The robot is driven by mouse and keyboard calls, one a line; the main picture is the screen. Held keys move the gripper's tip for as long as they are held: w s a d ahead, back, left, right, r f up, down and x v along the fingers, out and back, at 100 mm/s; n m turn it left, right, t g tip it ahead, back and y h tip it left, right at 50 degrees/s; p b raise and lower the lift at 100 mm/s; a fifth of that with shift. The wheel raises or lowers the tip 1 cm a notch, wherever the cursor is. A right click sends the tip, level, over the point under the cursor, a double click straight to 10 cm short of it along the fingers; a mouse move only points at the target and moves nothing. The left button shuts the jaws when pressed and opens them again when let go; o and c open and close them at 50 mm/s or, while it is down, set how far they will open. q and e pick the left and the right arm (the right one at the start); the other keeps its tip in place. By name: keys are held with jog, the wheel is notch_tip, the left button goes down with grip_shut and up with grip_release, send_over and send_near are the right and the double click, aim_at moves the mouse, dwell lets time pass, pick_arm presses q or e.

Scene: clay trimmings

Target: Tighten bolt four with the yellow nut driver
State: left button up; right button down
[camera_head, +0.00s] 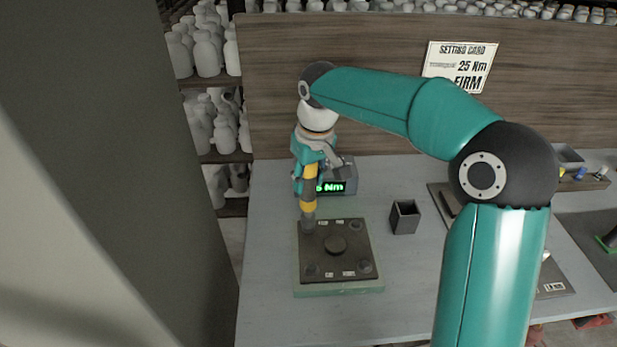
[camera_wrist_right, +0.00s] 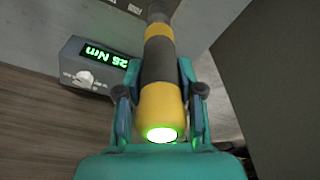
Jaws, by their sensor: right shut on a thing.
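My right gripper (camera_head: 309,168) is shut on the yellow nut driver (camera_head: 308,190), which has yellow and dark grey bands. The driver stands nearly upright, its lower end over the far-left corner of the dark bolt plate (camera_head: 318,256), covering that corner. I cannot tell how firmly it seats on a bolt. The plate's labels are too small to read, so I cannot tell which bolt is four. In the right wrist view, the driver (camera_wrist_right: 160,97) lies between the fingers (camera_wrist_right: 162,92) and its near end glows green. My left gripper is not in view.
A grey torque box (camera_head: 348,172) stands behind the driver; its green display reads 25 Nm in the right wrist view (camera_wrist_right: 105,57). A small dark open box (camera_head: 404,218) stands right of the plate. The setting card (camera_head: 459,66) reads 25 Nm, FIRM. The front-left table is clear.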

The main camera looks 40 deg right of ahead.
jog(key=shift+f+b, duration=0.45)
jog(key=shift+f, duration=0.15)
jog(key=shift+s+f, duration=0.15)
jog(key=shift+f, duration=0.25)
dwell(3.4)
jog(key=shift+r+p, duration=0.8)
jog(key=shift+p, duration=0.15)
notch_tip(320, 180, up, 5)
jog(key=p, duration=0.4)
jog(key=shift+f, duration=0.1)
